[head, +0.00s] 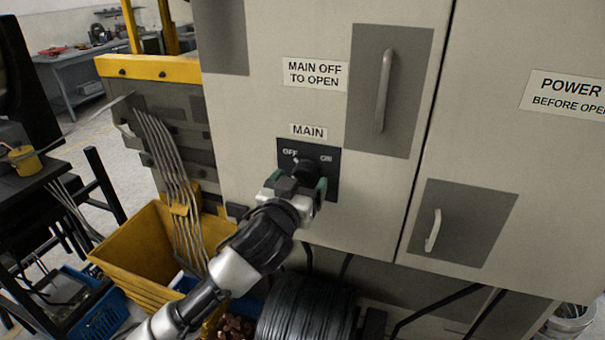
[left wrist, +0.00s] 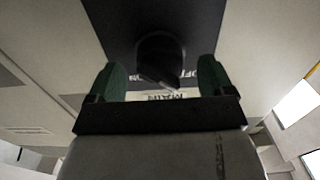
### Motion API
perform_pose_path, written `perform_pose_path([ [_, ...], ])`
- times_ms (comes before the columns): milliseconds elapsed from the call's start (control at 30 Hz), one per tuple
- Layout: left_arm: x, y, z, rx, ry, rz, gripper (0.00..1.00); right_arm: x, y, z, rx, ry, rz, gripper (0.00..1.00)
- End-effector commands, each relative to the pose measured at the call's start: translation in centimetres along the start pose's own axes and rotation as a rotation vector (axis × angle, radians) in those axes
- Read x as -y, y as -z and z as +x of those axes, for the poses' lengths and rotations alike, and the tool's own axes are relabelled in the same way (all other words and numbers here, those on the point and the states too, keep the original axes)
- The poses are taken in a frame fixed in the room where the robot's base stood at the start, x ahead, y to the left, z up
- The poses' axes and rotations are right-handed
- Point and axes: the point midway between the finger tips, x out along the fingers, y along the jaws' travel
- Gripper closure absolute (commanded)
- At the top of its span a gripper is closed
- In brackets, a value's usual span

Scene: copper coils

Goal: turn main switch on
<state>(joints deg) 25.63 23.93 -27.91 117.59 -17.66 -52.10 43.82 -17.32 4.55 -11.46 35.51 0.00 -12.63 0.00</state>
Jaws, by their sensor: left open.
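The main switch is a black rotary knob (head: 304,168) on a dark plate (head: 330,183) marked OFF at left and ON at right. The plate is on the grey cabinet door under a MAIN label (head: 308,131). My left gripper (head: 300,188) is open in front of the plate, its green-padded fingers to either side of the knob. In the left wrist view the knob (left wrist: 160,58) lies between and beyond the two green fingertips (left wrist: 162,80), with no clear contact. The knob's exact pointing is partly hidden. My right gripper is not in view.
Cabinet handles (head: 384,90) and (head: 433,231) stick out to the right of the switch. A yellow bin (head: 150,255) stands at lower left. A black coil (head: 305,310) sits below the cabinet. A dark bench (head: 30,185) is at far left.

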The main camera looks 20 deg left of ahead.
Motion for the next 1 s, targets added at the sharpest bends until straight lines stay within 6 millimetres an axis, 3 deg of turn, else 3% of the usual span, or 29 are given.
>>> perform_pose_path([
  [200, 0.0, 0.1, 1.7, 0.000, 0.000, 0.000, 0.17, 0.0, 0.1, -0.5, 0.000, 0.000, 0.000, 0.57],
  [467, 0.0, 0.0, 1.8, 0.000, -0.001, 0.000, 0.17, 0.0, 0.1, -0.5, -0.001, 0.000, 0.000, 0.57],
  [800, 0.0, 0.0, 1.8, 0.000, -0.001, 0.000, 0.67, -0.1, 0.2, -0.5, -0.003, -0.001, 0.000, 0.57],
  [1000, 0.0, 0.0, 1.8, 0.000, -0.001, 0.012, 0.67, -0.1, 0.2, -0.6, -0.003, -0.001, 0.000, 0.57],
])
